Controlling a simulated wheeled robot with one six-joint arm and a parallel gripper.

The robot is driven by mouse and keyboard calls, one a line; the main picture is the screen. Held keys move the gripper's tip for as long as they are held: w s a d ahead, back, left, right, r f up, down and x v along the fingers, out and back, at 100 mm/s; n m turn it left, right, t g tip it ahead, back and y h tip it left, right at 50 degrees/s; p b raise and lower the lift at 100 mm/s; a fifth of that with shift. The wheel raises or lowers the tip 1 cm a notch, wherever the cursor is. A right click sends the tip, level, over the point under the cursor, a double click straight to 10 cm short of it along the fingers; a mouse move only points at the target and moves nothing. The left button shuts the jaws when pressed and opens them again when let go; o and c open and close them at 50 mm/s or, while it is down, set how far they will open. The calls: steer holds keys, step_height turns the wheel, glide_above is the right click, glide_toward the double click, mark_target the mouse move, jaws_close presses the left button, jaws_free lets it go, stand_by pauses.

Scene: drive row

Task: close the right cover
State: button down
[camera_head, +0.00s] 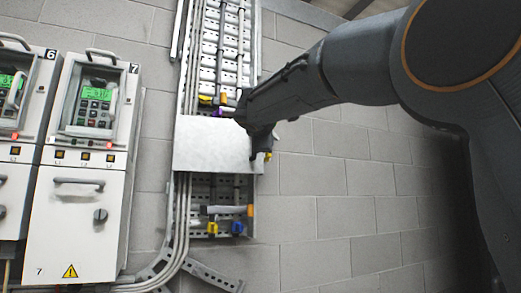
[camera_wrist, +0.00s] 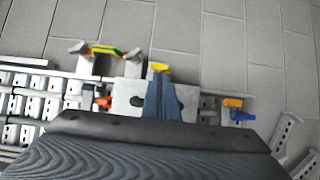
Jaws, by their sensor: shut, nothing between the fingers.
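Drive 7 (camera_head: 88,160) is the rightmost unit in the head view. Its upper keypad section (camera_head: 93,100) has a pale frame around a lit green display, with a grab handle beside the keys. Its lower white door (camera_head: 75,225) looks flush with the body; I cannot tell which part is the right cover or how far any cover stands open. My gripper (camera_head: 262,150) is to the right of the drive, well apart from it, by the cable tray's plain metal plate (camera_head: 208,145). In the wrist view my gripper (camera_wrist: 161,98) is shut and empty, in front of that plate.
Drive 6 (camera_head: 22,140) stands close beside drive 7 on the left. The cable tray (camera_head: 222,50) runs up the wall, with cables and coloured connectors. Cables bend below the plate. The block wall (camera_head: 350,200) on the right is bare.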

steer(key=s+d+b, duration=0.2)
steer(key=s+d, duration=0.3)
steer(key=s+a+n+g+y+p, duration=0.1)
steer(key=s+a+n+y+p, duration=0.6)
steer(key=y+p, duration=0.4)
steer(key=w+d+x, duration=0.1)
steer(key=d+x, duration=0.1)
steer(key=x, duration=0.9)
steer(key=shift+w+f+p, duration=0.2)
steer(key=shift+w+p, duration=0.15)
steer(key=shift+w, duration=0.1)
steer(key=shift+w+d, duration=0.1)
steer(key=shift+d, duration=0.1)
